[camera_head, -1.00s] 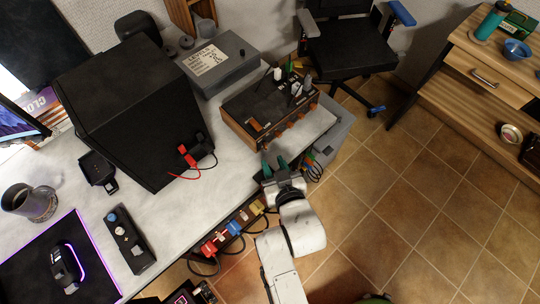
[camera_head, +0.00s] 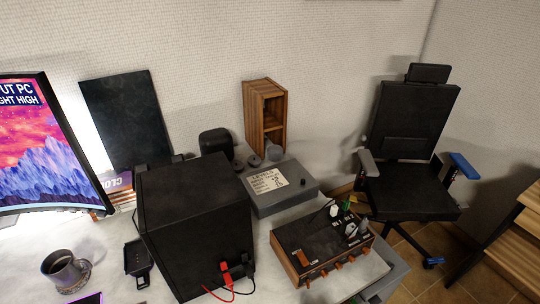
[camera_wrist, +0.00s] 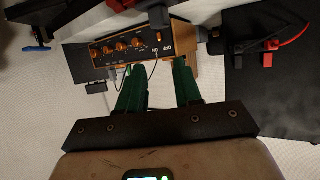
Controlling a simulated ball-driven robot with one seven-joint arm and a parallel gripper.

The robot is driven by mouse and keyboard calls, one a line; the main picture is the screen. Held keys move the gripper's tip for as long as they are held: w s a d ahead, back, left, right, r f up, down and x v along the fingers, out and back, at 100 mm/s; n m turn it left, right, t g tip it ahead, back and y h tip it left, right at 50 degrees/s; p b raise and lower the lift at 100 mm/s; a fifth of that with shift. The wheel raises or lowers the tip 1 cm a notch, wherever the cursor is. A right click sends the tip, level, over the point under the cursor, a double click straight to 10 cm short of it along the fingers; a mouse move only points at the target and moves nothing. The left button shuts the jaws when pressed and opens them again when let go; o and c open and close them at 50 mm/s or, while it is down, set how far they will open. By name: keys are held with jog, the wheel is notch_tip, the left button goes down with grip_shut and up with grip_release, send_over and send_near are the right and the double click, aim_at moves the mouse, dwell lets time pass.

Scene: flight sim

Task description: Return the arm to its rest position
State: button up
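My gripper (camera_wrist: 157,68) shows in the wrist view with its two green fingers apart and nothing held between them. Beyond the fingertips is a wood-sided box with orange knobs (camera_wrist: 122,46); I cannot tell the exact gap to it. My arm and gripper do not show in the head view now.
In the head view, the knobbed box (camera_head: 290,243) stands at the desk's right part. A black PC case (camera_head: 190,220) is left of it, with a grey case (camera_head: 275,199) behind. A mug (camera_head: 62,268) stands at left. An office chair (camera_head: 410,190) is beyond the desk's right end.

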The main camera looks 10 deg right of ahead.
jog(key=s+d+f+g+y, duration=0.1)
jog(key=s+d+f+g, duration=0.5)
jog(key=s+d, duration=0.15)
jog(key=s+d+r+n+g+y, duration=0.1)
jog(key=s+d+r+g, duration=0.2)
jog(key=s+g, duration=0.3)
jog(key=shift+s+d+n, duration=0.3)
jog(key=shift+s+d, duration=0.2)
jog(key=shift+d, duration=0.35)
